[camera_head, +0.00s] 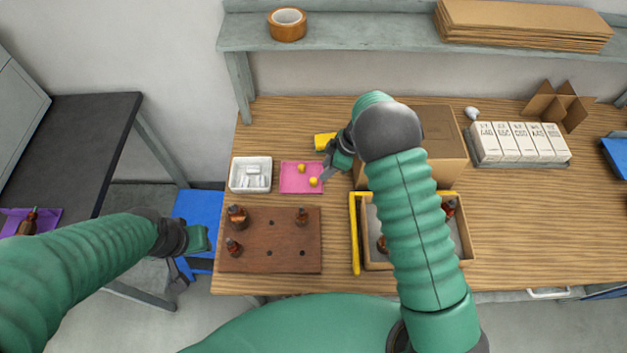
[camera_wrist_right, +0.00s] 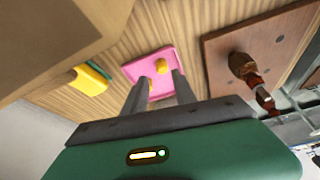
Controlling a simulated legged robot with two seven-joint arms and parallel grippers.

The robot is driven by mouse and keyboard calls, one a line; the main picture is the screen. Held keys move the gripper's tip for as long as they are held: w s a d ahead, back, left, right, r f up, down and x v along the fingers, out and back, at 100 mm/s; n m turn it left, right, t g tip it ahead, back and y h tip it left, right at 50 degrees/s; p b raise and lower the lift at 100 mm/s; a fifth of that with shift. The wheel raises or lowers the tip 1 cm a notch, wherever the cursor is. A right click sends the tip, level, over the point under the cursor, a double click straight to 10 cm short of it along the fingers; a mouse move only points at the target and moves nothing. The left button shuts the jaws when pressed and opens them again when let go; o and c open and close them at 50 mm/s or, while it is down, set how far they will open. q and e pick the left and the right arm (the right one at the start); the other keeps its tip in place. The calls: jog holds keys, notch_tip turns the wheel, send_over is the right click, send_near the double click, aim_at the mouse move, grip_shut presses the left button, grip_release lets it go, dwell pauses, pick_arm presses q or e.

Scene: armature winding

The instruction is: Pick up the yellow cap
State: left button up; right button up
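Two yellow caps lie on a pink tray (camera_head: 287,186): one toward the back (camera_head: 301,168) and one nearer the front right (camera_head: 314,181). My right gripper (camera_head: 328,172) is over the tray's right side, close to the caps. In the right wrist view its fingers (camera_wrist_right: 160,82) are apart and point at the tray (camera_wrist_right: 138,67). One cap (camera_wrist_right: 161,66) shows just beyond the fingertips; the other is partly hidden by the left finger. Nothing is held. My left gripper (camera_head: 182,274) hangs off the table's left edge, its fingers apart and empty.
A white bin (camera_head: 250,185) stands left of the pink tray. A wooden block with holes (camera_head: 265,262) holds several brown bottles in front. A cardboard box (camera_head: 440,133) and a yellow-edged tray (camera_head: 354,240) are close to my right arm. A yellow object (camera_head: 323,142) lies behind.

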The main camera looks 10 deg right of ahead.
aim_at(314, 179)
jog(key=x, duration=0.3)
jog(key=a+x, duration=0.1)
jog(key=x, duration=0.3)
jog(key=shift+p, duration=0.4)
jog(key=shift+w+f, duration=0.1)
jog(key=shift+f, duration=0.2)
jog(key=shift+d, duration=0.1)
jog(key=c, duration=0.3)
grip_shut()
